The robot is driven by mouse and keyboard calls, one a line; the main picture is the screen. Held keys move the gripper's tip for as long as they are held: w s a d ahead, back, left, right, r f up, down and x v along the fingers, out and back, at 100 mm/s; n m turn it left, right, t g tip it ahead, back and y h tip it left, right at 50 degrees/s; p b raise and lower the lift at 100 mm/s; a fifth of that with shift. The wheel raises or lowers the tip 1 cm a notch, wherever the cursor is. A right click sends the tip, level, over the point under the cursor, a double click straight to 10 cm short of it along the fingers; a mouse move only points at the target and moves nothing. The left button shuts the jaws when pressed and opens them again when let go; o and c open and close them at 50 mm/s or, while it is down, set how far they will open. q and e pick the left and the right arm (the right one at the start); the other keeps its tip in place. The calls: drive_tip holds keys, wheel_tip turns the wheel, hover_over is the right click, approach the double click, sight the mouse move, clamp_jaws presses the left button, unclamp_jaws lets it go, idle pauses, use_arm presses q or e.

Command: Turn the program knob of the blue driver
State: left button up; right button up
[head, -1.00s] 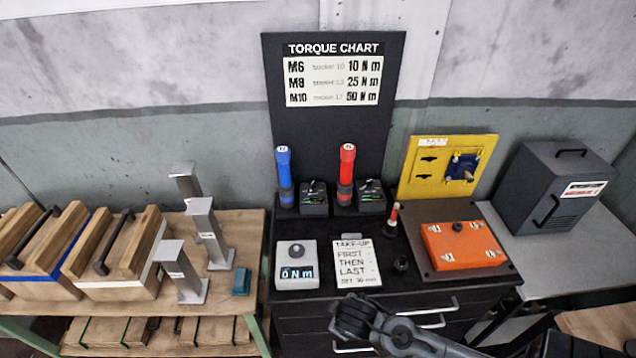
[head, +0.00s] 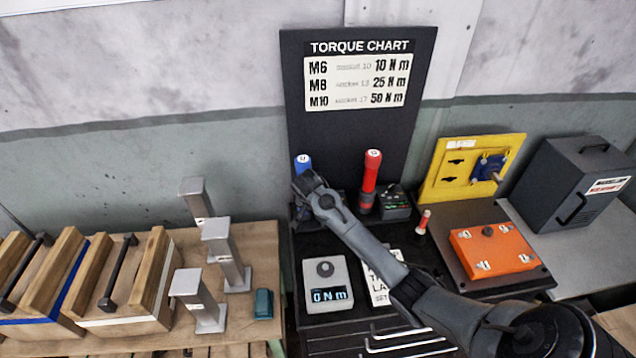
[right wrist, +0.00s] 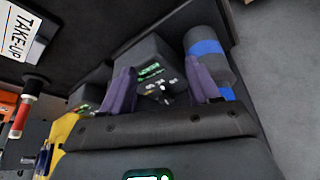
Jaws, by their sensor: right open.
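The blue driver (head: 303,162) stands upright at the back left of the black bench, and my right arm covers its lower part. My right gripper (head: 304,190) is in front of it. In the right wrist view the driver (right wrist: 208,48) shows blue bands beside the right finger. My open right gripper (right wrist: 161,88) has its fingers either side of a black driver dock (right wrist: 150,62) with green lettering and small white marks. I cannot make out the program knob clearly, nor whether the fingers touch the dock. My left gripper is not in view.
The red driver (head: 371,170) and its dock (head: 395,203) stand to the right. The torque chart (head: 360,80) rises behind. A grey meter (head: 329,283) reading 0 N m and a partly covered card (head: 383,270) are in front. A red-and-white handled tool (head: 423,222) stands further right.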

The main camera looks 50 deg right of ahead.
drive_tip(key=d, duration=0.2)
drive_tip(key=shift+d+f, duration=0.15)
drive_tip(key=shift+d, duration=0.25)
drive_tip(key=d, duration=0.2)
drive_tip(key=w+d, duration=0.1)
drive_tip(key=d, duration=0.2)
drive_tip(key=w+d+b, duration=0.1)
drive_tip(key=d, duration=0.2)
drive_tip(key=shift+w+d, duration=0.15)
drive_tip(key=shift+d, duration=0.05)
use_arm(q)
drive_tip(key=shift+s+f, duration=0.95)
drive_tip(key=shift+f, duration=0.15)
use_arm(e)
drive_tip(key=shift+d+f, duration=0.25)
drive_tip(key=shift+f, duration=0.3)
drive_tip(key=shift+w, duration=0.1)
